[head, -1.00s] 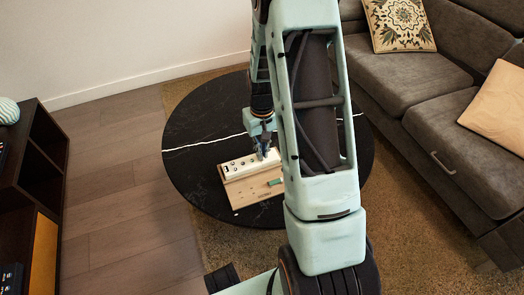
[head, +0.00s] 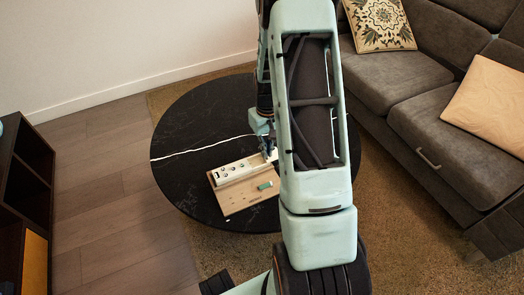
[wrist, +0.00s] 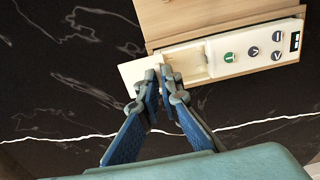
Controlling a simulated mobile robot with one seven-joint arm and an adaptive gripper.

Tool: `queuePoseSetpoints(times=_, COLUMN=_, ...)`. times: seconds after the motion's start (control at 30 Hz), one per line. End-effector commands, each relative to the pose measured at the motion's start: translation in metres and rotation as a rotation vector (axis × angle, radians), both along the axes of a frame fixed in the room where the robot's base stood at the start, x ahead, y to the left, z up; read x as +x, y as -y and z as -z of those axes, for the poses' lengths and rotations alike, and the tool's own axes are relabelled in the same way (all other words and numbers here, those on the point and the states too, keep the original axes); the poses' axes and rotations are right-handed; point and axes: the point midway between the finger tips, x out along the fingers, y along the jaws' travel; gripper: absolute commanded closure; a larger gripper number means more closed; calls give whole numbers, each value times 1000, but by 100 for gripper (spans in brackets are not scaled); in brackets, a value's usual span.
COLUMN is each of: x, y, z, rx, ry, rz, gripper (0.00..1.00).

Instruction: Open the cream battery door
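The cream battery door (wrist: 134,72) is a flat plate at the left end of the cream device (wrist: 232,50) in the wrist view. It sits out past the end of an uncovered, pale compartment (wrist: 192,62), which looks empty. My gripper (wrist: 158,76) has its blue fingers drawn together at the tips, over the door's inner edge by the compartment. Whether the tips pinch part of the door or only touch it is unclear. In the head view my gripper (head: 268,150) is at the device's right end, and my arm hides the door.
The device lies on a wooden board (head: 238,200) on a round black table (head: 185,125). A small green cylinder (head: 265,185) lies on the board. A grey sofa (head: 400,90) stands to the right, and a dark shelf (head: 25,165) to the left.

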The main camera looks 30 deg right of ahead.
Motion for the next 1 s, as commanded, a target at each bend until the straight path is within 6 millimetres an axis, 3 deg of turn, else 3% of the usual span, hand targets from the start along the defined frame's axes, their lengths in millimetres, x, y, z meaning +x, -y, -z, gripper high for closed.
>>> queuePoseSetpoints(times=0.1, x=0, y=0, z=0, rx=0, ry=0, rz=-1, gripper=100)
queuePoseSetpoints(times=0.3, x=0, y=-1, z=0, rx=0, ry=0, rz=-1, gripper=77)
queuePoseSetpoints(times=0.63, x=1, y=0, z=-4, rx=-1, ry=2, rz=-1, gripper=77)
queuePoseSetpoints(times=0.77, x=1, y=0, z=-21, rx=-1, ry=4, rz=-1, gripper=77)
queuePoseSetpoints(times=1.0, x=2, y=0, z=-72, rx=-2, ry=6, rz=-1, gripper=77)
